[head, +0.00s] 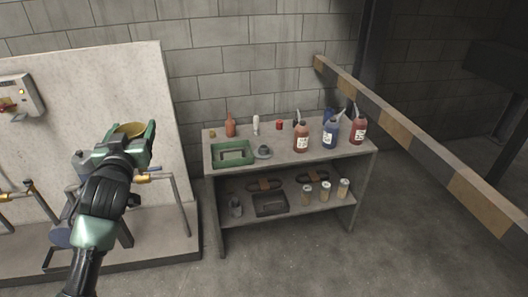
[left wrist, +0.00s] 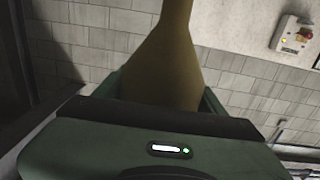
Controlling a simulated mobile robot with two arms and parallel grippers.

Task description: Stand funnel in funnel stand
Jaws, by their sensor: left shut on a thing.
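My left gripper (head: 128,136) is raised at the left of the head view, in front of the pale wall panel. It is shut on a yellow funnel (head: 130,128), whose yellow rim shows between the fingers. In the left wrist view the funnel (left wrist: 160,65) stands out beyond the gripper body, narrowing toward the top of the picture. A small dark grey round piece (head: 263,153) sits on the bench top, right of a green tray; it may be the funnel stand, but it is too small to tell. The funnel is well apart from the bench. My right gripper is not in view.
A striped barrier (head: 400,130) runs along the right. Floor in front is clear.

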